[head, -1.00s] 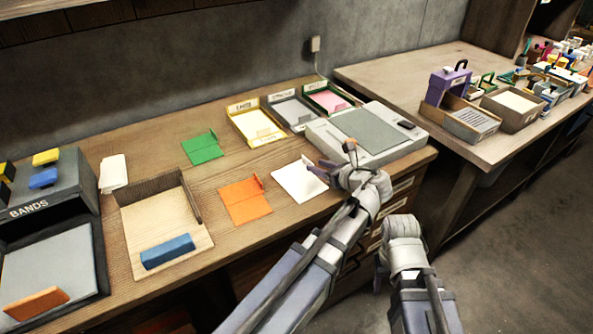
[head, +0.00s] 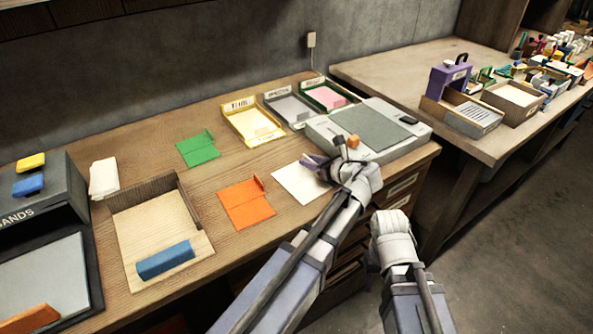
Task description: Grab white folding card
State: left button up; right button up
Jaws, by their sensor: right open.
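The white folding card (head: 294,184) lies on the wooden bench, just left of the grey scale-like device. My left gripper (head: 333,153) is at the card's right edge, with its fingers spread apart. It covers part of the card's right side, and I cannot tell whether it touches it. My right gripper (head: 376,256) is low in front of the bench, away from the card. Its fingers are mostly hidden behind its wrist.
An orange folding card (head: 246,204) and a green one (head: 198,149) lie to the left. The grey device (head: 400,153) stands close behind my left gripper. Labelled trays (head: 254,122) stand at the back. A wooden tray (head: 150,225) holds a blue block (head: 165,260).

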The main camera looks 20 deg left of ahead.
pick_arm(q)
grip_shut()
jog(key=shift+r, duration=0.15)
dwell(0.4)
notch_tip(320, 180, up, 10)
jog(key=p, duration=1)
